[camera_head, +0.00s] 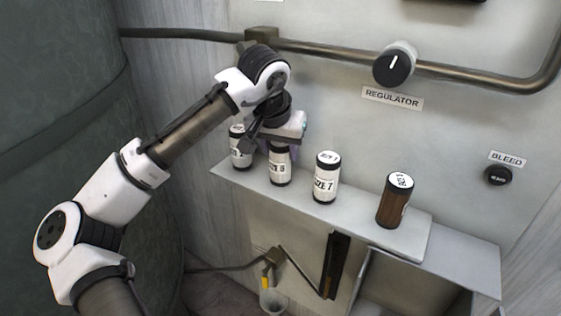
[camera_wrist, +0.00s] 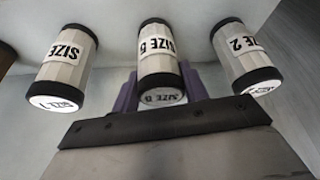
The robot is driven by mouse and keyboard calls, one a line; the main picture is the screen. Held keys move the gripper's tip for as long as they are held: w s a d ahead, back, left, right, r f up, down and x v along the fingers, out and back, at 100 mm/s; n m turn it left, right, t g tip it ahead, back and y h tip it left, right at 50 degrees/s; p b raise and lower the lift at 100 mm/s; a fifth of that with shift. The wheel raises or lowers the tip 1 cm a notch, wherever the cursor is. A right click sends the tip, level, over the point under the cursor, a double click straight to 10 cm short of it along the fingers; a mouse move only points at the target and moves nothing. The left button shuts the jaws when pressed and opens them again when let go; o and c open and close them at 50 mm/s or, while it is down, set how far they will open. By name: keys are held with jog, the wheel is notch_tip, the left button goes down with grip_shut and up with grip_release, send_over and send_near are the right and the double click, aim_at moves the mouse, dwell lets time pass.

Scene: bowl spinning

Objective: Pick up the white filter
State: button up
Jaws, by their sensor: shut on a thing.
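Several filters stand in a row on a grey shelf, each a cylinder with black end bands. A white filter (camera_head: 280,168), second from left, has a label whose number is hard to read. It also shows in the middle of the wrist view (camera_wrist: 158,62). My gripper (camera_head: 279,147) comes down over its top, and its purple fingers (camera_wrist: 157,90) are shut on it, one on each side. A white filter (camera_head: 240,150) stands left of it, partly hidden by my gripper. A white SIZE 7 filter (camera_head: 326,178) stands to its right.
A brown filter (camera_head: 395,201) stands at the right on the shelf (camera_head: 350,222). The wall behind has a regulator knob (camera_head: 394,65), a pipe (camera_head: 455,70) and a bleed knob (camera_head: 498,175). White filters stand close on both sides of my gripper.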

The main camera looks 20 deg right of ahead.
jog(key=shift+r, duration=0.1)
jog(key=shift+c, duration=0.4)
notch_tip(320, 180, up, 32)
jog(key=p, duration=0.6)
jog(key=shift+r, duration=0.2)
dwell(0.5)
jog(key=shift+f, duration=0.1)
dwell(0.6)
